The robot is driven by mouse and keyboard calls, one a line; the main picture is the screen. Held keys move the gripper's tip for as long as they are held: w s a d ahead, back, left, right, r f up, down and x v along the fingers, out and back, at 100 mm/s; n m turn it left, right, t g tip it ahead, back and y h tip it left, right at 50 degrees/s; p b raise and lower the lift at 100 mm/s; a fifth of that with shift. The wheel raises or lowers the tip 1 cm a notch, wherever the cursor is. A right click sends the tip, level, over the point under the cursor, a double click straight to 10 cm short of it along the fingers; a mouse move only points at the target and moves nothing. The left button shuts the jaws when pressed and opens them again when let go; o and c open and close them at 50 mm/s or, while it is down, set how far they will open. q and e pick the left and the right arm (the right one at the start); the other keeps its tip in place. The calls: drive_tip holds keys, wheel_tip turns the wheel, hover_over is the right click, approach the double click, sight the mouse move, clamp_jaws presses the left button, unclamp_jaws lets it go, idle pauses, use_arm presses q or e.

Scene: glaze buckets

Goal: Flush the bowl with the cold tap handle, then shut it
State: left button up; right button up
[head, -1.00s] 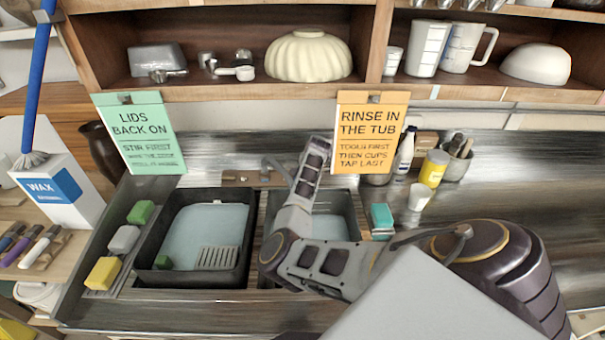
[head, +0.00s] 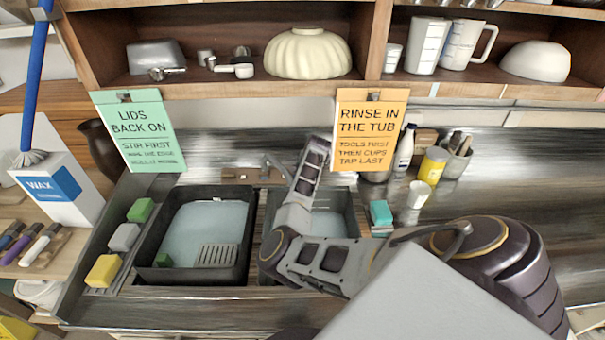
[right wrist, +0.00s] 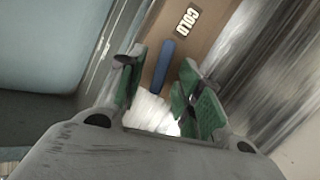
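In the right wrist view, a blue tap handle (right wrist: 163,66) lies on a tan panel below a white COLD label (right wrist: 187,21). My right gripper (right wrist: 161,95) is open, its green-padded fingers apart on either side of the handle's near end. I cannot tell whether they touch it. A bright white streaky patch (right wrist: 151,112) shows between the fingers; I cannot tell what it is. In the head view my right arm reaches over the right sink bowl (head: 354,222), which holds pale bluish liquid, toward the tap (head: 276,165). My left gripper is not in view.
A dark tub (head: 246,268) with pale liquid and a grey grid stands left of the right bowl. Sponges line the left ledge. A teal sponge (head: 381,212), white cup (head: 417,194) and yellow tin (head: 432,166) stand right. Two signs hang above the sink.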

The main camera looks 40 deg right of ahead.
wheel_tip(320, 180, up, 10)
idle(0.7)
drive_tip(key=shift+c, duration=0.2)
idle(0.3)
